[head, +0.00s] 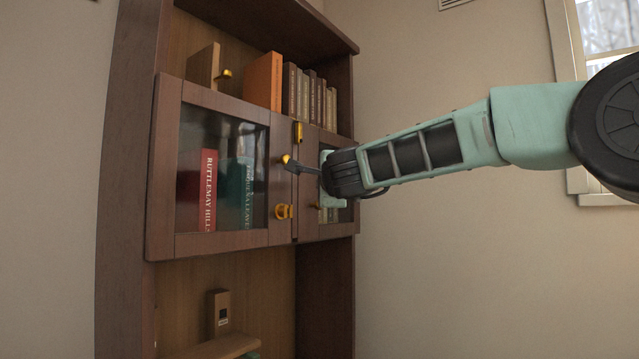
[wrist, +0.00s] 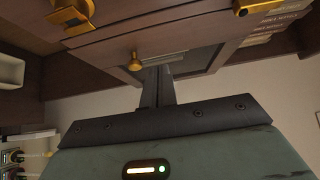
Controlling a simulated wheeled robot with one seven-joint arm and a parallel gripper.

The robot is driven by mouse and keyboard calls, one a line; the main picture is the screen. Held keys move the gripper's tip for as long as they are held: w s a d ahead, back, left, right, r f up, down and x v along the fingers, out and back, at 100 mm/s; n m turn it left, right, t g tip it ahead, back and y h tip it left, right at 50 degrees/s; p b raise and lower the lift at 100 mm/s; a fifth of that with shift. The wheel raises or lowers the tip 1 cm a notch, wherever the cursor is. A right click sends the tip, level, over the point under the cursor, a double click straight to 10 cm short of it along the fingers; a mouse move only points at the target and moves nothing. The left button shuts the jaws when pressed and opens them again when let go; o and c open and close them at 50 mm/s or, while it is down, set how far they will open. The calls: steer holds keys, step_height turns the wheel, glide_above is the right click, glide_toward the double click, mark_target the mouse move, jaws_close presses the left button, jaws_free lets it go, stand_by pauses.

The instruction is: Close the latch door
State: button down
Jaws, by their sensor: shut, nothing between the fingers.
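The wooden cabinet has a left glass door (head: 222,240) and a narrower right glass door (head: 309,185), partly hidden by my arm. A brass latch piece (head: 298,132) sits high near where the doors meet, and a ring-shaped brass piece (head: 284,211) sits lower. They also show in the wrist view, the upper one (wrist: 245,7) at top right and the ring one (wrist: 72,14) at top left. A small brass knob (wrist: 135,62) is close beside my fingertips. My gripper (head: 293,165) is shut and empty in front of the doors. I cannot tell whether it touches the knob.
Several books stand behind the left glass, including a red book (head: 208,190). An orange book (head: 262,82) and others stand on the upper shelf. An open lower shelf holds a small wooden box (head: 218,314). Bare wall (head: 450,260) lies right of the cabinet.

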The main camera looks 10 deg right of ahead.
steer(key=s+a, duration=0.1)
steer(key=a, duration=0.2)
steer(key=s+a, duration=0.1)
steer(key=a, duration=0.2)
steer(key=s+a, duration=0.2)
steer(key=a, duration=0.1)
steer(key=shift+a, duration=0.15)
